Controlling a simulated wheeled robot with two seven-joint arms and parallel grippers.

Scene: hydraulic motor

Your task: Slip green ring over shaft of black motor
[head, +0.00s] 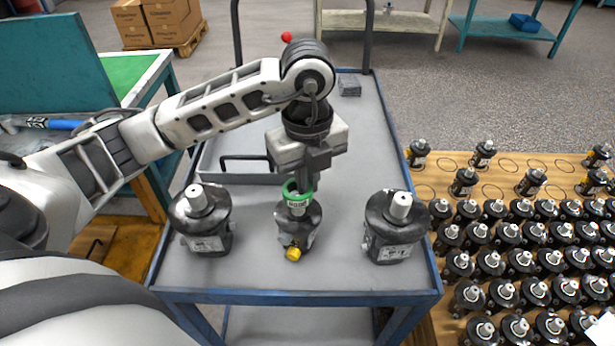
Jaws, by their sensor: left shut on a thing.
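The green ring (297,204) is in my left gripper (299,183), at the top of the middle black motor (311,219). The left gripper points straight down and its fingers are shut on the ring's far side. The middle motor stands upright on the cart and has a yellow cap (293,254) low on its front. Its shaft is hidden behind the ring and fingers, so I cannot tell whether the ring is around the shaft or just above it. My right gripper is not in view.
Two larger black motors with bare silver shafts stand beside it on the blue cart (340,280), at left (203,225) and right (393,230). A grey tray (207,162) with a black handle lies behind. Many motors stand on a wooden pallet (432,182) at right.

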